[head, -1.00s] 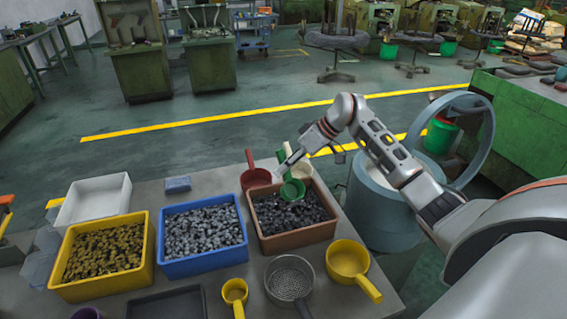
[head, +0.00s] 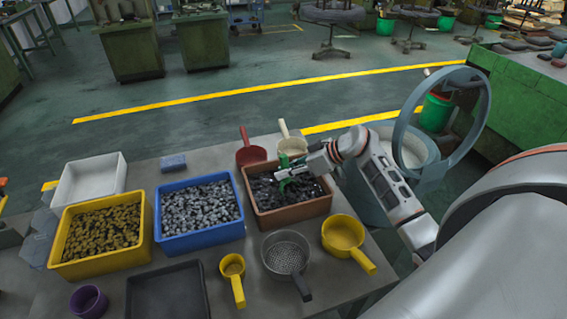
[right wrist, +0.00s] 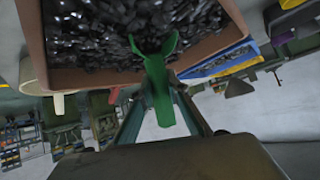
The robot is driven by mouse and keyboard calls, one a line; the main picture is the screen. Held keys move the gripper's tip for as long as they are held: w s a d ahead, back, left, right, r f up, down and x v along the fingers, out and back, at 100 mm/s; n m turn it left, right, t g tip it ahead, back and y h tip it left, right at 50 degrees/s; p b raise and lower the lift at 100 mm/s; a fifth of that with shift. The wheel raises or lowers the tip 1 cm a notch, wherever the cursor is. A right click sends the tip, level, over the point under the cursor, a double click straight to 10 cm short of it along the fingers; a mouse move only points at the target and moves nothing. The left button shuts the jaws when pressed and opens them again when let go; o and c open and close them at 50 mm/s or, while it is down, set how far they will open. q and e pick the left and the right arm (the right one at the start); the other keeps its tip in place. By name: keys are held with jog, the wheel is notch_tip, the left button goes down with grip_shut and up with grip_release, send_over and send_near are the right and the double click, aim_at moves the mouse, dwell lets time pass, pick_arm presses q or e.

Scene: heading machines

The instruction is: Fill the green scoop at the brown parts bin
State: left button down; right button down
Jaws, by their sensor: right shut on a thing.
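The green scoop (head: 290,172) is at the brown parts bin (head: 294,222), over the back part of its dark metal parts (head: 265,192). My right gripper (head: 308,168) is shut on the scoop's handle and reaches in from the right. In the right wrist view the green handle (right wrist: 158,92) lies between the two fingers (right wrist: 160,118). The scoop's front end meets the dark parts inside the brown bin (right wrist: 90,79). The bowl is mostly hidden, so I cannot tell how much it holds. My left gripper is not in view.
A blue bin (head: 200,244) and a yellow bin (head: 100,268) of parts stand left of the brown one. A red scoop (head: 250,154) and a cream scoop (head: 292,146) are behind it. A yellow pan (head: 343,233) and a grey strainer (head: 286,256) lie in front.

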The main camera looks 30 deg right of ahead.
jog(key=g, duration=0.1)
jog(key=f+m+g, duration=0.1)
jog(key=g, duration=0.3)
jog(key=shift+w+f+m+h, duration=0.25)
jog(key=shift+f+m+h, duration=0.05)
jog(key=shift+m+h, duration=0.1)
jog(key=r, duration=0.3)
jog(key=w+r+g, duration=0.1)
jog(key=r, duration=0.3)
jog(key=r+g, duration=0.1)
jog(key=r, duration=0.2)
jog(key=shift+w+r+m, duration=0.2)
jog(key=shift+w+m, duration=0.1)
jog(key=shift+w, duration=0.05)
jog(key=shift+r+g, duration=0.25)
jog(key=shift+g, duration=0.05)
jog(key=shift+a, duration=0.15)
